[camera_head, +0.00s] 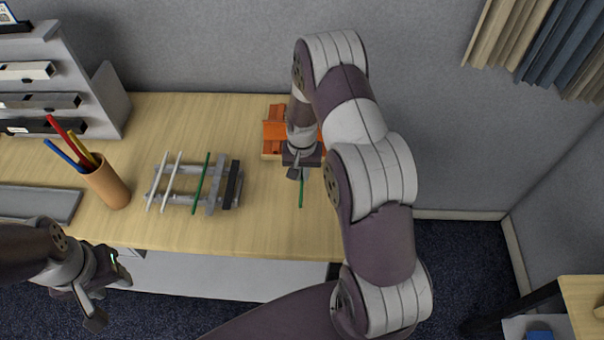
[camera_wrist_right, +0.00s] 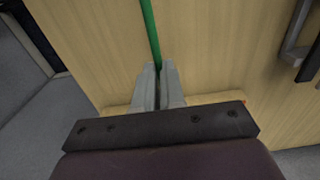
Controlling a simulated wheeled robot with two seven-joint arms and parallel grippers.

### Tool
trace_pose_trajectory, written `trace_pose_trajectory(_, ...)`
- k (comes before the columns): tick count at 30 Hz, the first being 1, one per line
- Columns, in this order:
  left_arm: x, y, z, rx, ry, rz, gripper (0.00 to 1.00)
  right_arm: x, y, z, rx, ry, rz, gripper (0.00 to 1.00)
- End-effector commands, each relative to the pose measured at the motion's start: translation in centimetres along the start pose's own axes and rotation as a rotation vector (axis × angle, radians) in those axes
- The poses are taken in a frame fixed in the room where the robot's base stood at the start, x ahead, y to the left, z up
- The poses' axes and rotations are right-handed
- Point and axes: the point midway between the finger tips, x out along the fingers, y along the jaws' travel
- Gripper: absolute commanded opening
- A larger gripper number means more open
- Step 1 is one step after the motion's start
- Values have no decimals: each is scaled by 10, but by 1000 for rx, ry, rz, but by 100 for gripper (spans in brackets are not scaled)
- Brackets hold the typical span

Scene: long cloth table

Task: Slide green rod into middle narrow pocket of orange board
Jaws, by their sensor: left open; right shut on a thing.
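My right gripper (camera_head: 298,173) is shut on a green rod (camera_head: 301,192), near the table's right end. In the right wrist view, the green rod (camera_wrist_right: 150,35) runs out from between the two fingertips (camera_wrist_right: 157,72). The orange board (camera_head: 273,130) lies behind the right gripper, toward the wall. My right arm and gripper hide much of it, and I cannot make out its middle pocket. Another green rod (camera_head: 201,181) lies across the grey rack (camera_head: 213,193). My left gripper (camera_head: 109,300) is open and empty, in front of the table's front edge.
A grey shelf (camera_head: 75,80) is at back left. The tabletop (camera_head: 265,222) is clear at front right.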

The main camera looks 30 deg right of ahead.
Motion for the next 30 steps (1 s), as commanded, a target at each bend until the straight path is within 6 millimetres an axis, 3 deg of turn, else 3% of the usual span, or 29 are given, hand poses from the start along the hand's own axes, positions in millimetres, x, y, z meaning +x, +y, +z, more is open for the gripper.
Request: trace_pose_trajectory(30, 8, 0, 1, 0, 0, 0, 43, 0, 0, -26, 0, 0, 0, 0)
